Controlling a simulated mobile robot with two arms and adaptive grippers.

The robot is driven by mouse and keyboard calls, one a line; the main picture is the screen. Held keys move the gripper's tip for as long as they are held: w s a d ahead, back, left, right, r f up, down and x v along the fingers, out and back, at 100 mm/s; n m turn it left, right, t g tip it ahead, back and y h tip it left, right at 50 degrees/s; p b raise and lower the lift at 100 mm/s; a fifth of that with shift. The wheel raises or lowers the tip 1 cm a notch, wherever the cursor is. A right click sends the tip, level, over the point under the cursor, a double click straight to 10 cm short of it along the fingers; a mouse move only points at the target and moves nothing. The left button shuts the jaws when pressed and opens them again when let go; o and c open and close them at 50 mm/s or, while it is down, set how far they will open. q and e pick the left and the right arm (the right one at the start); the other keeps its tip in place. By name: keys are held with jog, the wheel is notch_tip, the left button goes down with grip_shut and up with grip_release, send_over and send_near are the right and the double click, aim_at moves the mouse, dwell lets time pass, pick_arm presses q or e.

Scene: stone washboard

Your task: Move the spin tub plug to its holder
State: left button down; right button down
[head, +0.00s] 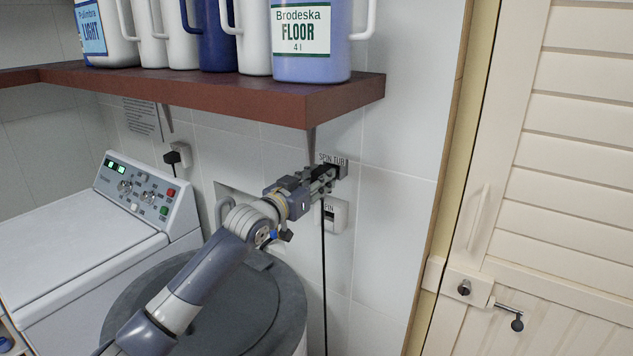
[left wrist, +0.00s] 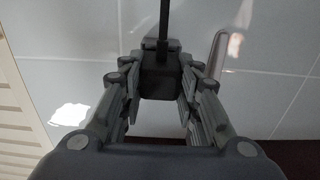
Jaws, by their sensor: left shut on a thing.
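My left gripper (head: 322,180) is shut on the dark spin tub plug (left wrist: 160,80), up against the tiled wall just below the "SPIN TUB" label (head: 331,159). In the left wrist view the plug sits between the fingers of my left gripper (left wrist: 162,92). Its black cable (head: 323,270) hangs straight down from the gripper. A dark piece (head: 341,169) shows at the wall beside the fingertips; I cannot tell whether it is the holder or part of the plug. The white wall socket (head: 338,216) is just below the gripper. My right gripper is not in view.
A red-brown shelf (head: 220,96) with several detergent jugs runs above the gripper, with a grey bracket (head: 311,140) close above it. A grey-lidded tub (head: 250,310) stands below my arm. A washing machine (head: 80,240) is at left, a louvred door (head: 560,170) at right.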

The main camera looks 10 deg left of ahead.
pick_arm(q)
jog(key=shift+x, duration=0.8)
jog(key=shift+r, duration=0.15)
jog(key=c, duration=1.3)
grip_release()
jog(key=shift+c, duration=0.2)
jog(key=shift+o, duration=1.2)
jog(key=shift+w+d, duration=0.1)
jog(key=shift+w, duration=0.05)
jog(key=v, duration=1.2)
